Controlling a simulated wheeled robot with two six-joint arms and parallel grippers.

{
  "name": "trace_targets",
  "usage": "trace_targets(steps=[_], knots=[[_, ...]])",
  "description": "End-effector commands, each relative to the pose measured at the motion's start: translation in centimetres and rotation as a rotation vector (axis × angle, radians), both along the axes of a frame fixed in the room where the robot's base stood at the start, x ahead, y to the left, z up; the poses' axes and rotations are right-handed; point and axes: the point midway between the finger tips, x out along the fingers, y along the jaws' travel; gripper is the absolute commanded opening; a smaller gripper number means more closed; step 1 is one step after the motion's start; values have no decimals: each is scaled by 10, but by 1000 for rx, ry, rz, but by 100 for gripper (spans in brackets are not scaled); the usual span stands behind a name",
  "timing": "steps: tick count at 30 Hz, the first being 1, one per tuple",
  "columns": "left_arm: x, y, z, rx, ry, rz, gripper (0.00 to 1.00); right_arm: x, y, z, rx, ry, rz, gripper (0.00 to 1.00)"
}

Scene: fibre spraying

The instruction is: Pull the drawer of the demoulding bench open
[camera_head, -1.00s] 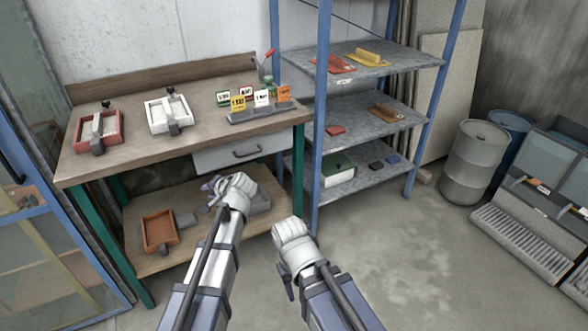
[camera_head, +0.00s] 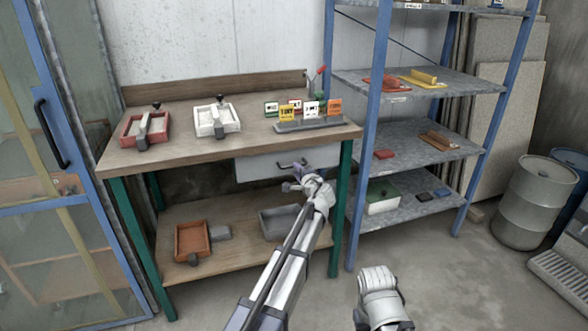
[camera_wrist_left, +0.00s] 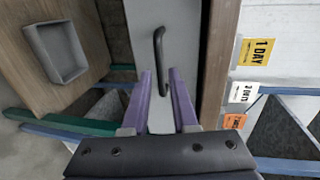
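The demoulding bench (camera_head: 185,152) has a pale grey drawer (camera_head: 255,168) under its top at the right, and the drawer looks shut. Its dark bar handle (camera_head: 291,163) also shows in the left wrist view (camera_wrist_left: 158,45). My left gripper (camera_head: 290,178) is at the drawer front, just below the handle in the head view. In the left wrist view its purple fingers (camera_wrist_left: 161,72) are apart, one on each side of the handle's near end; I cannot tell whether they touch it. My right gripper (camera_head: 378,280) is low, away from the bench; its fingers cannot be made out.
Red (camera_head: 143,130) and white (camera_head: 216,120) moulds and a row of day cards (camera_head: 309,110) stand on the bench top. An orange tray (camera_head: 190,242) and a grey tray (camera_head: 281,221) sit on its lower shelf. A blue-posted rack (camera_head: 367,130) stands close at right.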

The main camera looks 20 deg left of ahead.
Motion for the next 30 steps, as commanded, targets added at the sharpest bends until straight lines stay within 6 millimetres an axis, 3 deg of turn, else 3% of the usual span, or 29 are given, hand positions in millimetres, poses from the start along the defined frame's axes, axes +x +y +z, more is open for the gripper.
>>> trace_targets(steps=[9, 19, 26, 30], knots=[[40, 26, -11, -1, 0, 1, 27, 0, 0, -11, -2, -1, 1, 50], [44, 29, -12, -1, -1, 0, 27, 0, 0, -11, -2, -1, 1, 50], [44, 29, -11, -1, -1, 0, 1, 0, -1, -11, -2, -1, 0, 50], [44, 29, -12, -1, 0, 0, 0, 0, 0, -11, -2, -1, 0, 50]])
